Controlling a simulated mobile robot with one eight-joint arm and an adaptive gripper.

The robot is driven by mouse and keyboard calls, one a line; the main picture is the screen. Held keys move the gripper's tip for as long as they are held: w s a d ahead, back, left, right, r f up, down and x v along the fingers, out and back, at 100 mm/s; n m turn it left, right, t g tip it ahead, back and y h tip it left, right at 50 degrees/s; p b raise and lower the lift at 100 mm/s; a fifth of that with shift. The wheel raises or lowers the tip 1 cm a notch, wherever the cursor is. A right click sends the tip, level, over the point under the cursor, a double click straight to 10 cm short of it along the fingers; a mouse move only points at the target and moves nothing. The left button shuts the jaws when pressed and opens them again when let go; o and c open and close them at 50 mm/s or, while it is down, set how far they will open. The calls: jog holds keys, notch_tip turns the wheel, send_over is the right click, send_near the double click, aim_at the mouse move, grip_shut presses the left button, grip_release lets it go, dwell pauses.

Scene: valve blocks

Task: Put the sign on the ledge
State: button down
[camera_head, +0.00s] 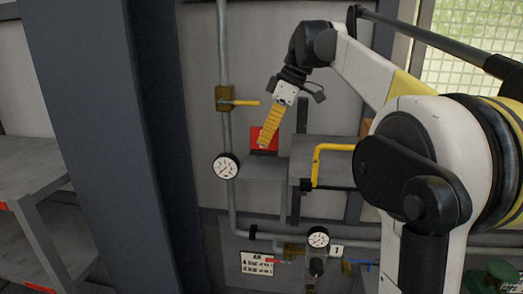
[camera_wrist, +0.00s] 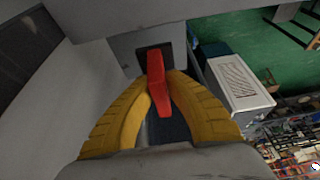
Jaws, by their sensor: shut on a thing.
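The red sign (camera_head: 270,134) is at the tip of my gripper (camera_head: 263,143) in the head view, close in front of the grey wall. In the wrist view the sign (camera_wrist: 157,80) shows as a narrow red plate pinched between the two yellow fingers of my gripper (camera_wrist: 157,88). A grey ledge (camera_head: 262,172) lies just below the sign in the head view. I cannot tell whether the sign's lower edge touches it. My fingers hide part of the sign.
A pressure gauge (camera_head: 226,166) and a vertical pipe stand left of the ledge. A yellow-handled valve (camera_head: 225,98) is above left, and a yellow bent handle (camera_head: 318,165) is to the right. A lower gauge (camera_head: 318,237) sits below. A dark column (camera_head: 110,140) stands further left.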

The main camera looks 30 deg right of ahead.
aim_at(267, 149)
jog(key=shift+s+a+f, duration=0.2)
jog(key=shift+s+f, duration=0.05)
jog(key=shift+f, duration=0.4)
notch_tip(267, 149, down, 3)
jog(key=shift+w+d+r+p, duration=0.1)
jog(key=shift+w+r+p, duration=0.1)
jog(key=shift+p, duration=0.1)
jog(key=shift+w+d+f, duration=0.1)
jog(key=shift+f, duration=0.25)
jog(key=shift+f, duration=0.1)
jog(key=c, duration=1.5)
grip_release()
jog(key=shift+c, duration=0.2)
